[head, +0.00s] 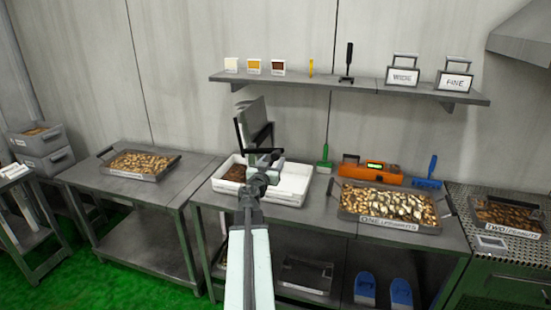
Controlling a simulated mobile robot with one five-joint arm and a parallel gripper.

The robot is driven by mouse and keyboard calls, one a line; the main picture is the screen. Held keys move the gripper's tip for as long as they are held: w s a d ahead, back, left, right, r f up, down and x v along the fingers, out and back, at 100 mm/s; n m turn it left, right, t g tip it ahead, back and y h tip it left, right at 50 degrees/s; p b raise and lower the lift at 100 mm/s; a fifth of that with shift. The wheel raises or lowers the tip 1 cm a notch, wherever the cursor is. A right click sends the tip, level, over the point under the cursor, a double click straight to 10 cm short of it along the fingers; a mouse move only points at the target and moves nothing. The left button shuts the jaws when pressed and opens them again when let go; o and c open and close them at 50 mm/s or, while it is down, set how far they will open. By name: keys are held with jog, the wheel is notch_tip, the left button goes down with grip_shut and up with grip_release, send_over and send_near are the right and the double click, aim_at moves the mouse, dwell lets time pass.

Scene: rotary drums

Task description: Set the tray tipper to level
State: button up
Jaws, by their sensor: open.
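What looks like the tray tipper (254,118) is a pale grey panel with dark brackets. It stands steeply tilted above the back of a white tub (292,198) on the middle bench. My arm reaches up from the bottom of the head view. My gripper (268,157) is at the arm's end, over the tub and just below the tipper in the picture. It is small and seen from behind; it appears empty. I cannot tell whether it touches the tipper. The arm and gripper hide the tipper's lower part and some of the tub.
A filled tray (163,176) lies on the left bench. A wall shelf (345,89) with cards and signs hangs above.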

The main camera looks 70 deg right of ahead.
aim_at(275, 158)
jog(key=d, duration=0.4)
jog(key=shift+w+d, duration=0.1)
jog(key=shift+w, duration=0.05)
grip_shut()
dwell(1.0)
